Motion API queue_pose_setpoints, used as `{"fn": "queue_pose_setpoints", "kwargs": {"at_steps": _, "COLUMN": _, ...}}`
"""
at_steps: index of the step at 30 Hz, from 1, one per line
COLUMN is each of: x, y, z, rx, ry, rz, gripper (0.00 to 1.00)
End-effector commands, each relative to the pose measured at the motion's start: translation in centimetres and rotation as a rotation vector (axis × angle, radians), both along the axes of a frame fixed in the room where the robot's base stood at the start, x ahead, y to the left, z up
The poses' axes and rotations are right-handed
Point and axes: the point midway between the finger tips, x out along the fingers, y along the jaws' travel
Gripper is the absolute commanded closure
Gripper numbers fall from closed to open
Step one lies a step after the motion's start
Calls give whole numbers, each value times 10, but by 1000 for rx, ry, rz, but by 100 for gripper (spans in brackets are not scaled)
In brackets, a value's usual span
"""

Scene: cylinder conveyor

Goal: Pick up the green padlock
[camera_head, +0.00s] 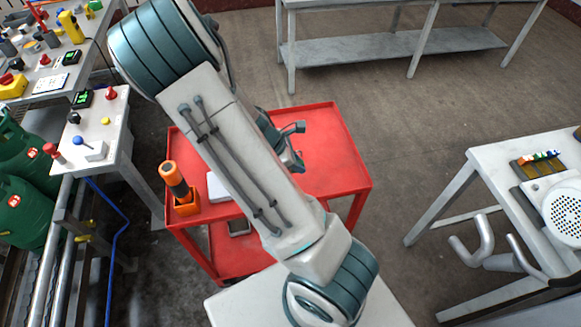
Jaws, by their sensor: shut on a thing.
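My gripper (293,143) shows only in part, as dark grey and teal pieces past the right edge of my arm, over the red cart (340,165). My arm hides most of it. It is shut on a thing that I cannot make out. I cannot pick out a green padlock anywhere in the view; my arm covers the middle of the cart top.
On the cart's left side stand an orange holder with a dark-handled tool (178,185) and a white box (218,187). Grey workbenches stand at the back (390,45) and right (490,160). Green gas cylinders (25,205) stand at the left. Open floor lies right of the cart.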

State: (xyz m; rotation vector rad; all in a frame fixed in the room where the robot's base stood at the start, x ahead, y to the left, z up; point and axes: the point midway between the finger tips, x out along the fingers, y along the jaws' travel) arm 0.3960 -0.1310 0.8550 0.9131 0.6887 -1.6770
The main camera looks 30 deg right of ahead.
Motion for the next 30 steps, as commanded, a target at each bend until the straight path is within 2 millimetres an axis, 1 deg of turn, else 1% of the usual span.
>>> {"fn": "queue_pose_setpoints", "kwargs": {"at_steps": 1, "x": -10, "y": -6, "z": 6, "rx": 2, "ry": -4, "rz": -3, "gripper": 100}}
{"fn": "queue_pose_setpoints", "kwargs": {"at_steps": 6, "x": -41, "y": -23, "z": 28, "rx": 3, "ry": -4, "rz": -3, "gripper": 100}}
{"fn": "queue_pose_setpoints", "kwargs": {"at_steps": 12, "x": -66, "y": -38, "z": 46, "rx": 3, "ry": -4, "rz": -1, "gripper": 100}}
{"fn": "queue_pose_setpoints", "kwargs": {"at_steps": 19, "x": -79, "y": -46, "z": 55, "rx": 1, "ry": -1, "rz": 1, "gripper": 100}}
{"fn": "queue_pose_setpoints", "kwargs": {"at_steps": 30, "x": -81, "y": -47, "z": 56, "rx": 1, "ry": -1, "rz": 1, "gripper": 100}}
